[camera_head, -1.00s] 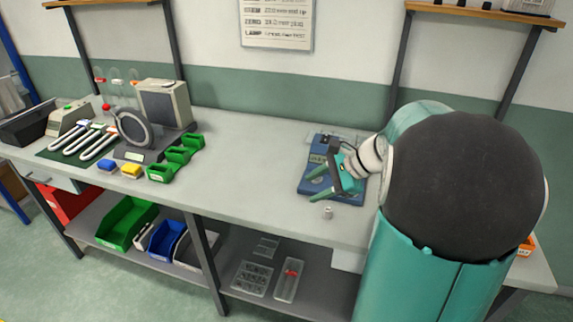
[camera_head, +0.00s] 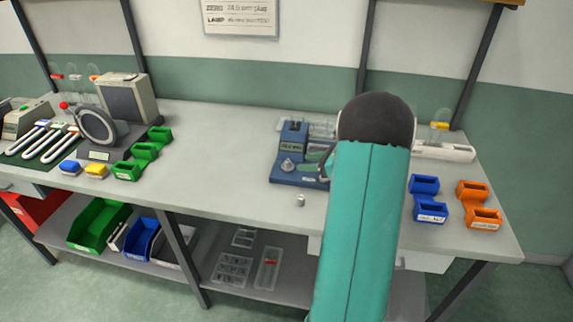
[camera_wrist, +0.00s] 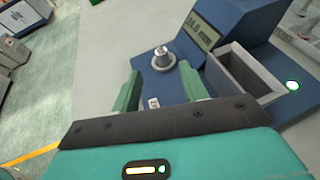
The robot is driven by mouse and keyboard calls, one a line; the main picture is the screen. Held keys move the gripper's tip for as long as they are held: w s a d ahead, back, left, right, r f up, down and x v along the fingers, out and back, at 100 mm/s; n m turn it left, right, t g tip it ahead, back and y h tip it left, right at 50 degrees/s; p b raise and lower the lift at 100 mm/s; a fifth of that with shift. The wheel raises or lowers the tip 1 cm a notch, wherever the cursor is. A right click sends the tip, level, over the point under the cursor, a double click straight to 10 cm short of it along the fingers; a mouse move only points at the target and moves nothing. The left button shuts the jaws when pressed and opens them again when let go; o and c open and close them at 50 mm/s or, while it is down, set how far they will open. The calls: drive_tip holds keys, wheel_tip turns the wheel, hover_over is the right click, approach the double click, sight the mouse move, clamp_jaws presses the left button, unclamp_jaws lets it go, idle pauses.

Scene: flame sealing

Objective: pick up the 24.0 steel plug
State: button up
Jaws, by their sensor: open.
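A small silver steel plug (camera_head: 288,164) sits on the front left of the blue gauge block (camera_head: 302,180). In the wrist view the plug (camera_wrist: 163,58) stands upright on the block's blue base (camera_wrist: 150,76), just beyond and between my fingertips. My gripper (camera_wrist: 160,72) is open, with a green finger on each side and nothing held. In the head view the gripper (camera_head: 319,163) is at the block's right side, partly hidden by my arm. Another small silver piece (camera_head: 300,200) stands on the table in front of the block. The block's display (camera_wrist: 198,32) is too blurred to read surely.
A grey open tray (camera_wrist: 247,75) is on the block, right of the plug. Blue bins (camera_head: 428,200) and orange bins (camera_head: 478,205) stand at the right. Green bins (camera_head: 143,153) and a round ring device (camera_head: 97,126) stand left. The middle of the bench (camera_head: 215,165) is clear.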

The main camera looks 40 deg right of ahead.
sight(292, 167)
drive_tip(key=x, duration=0.6)
drive_tip(key=shift+w+a, duration=0.1)
drive_tip(key=shift+w, duration=0.3)
drive_tip(key=shift+c, duration=0.4)
clamp_jaws()
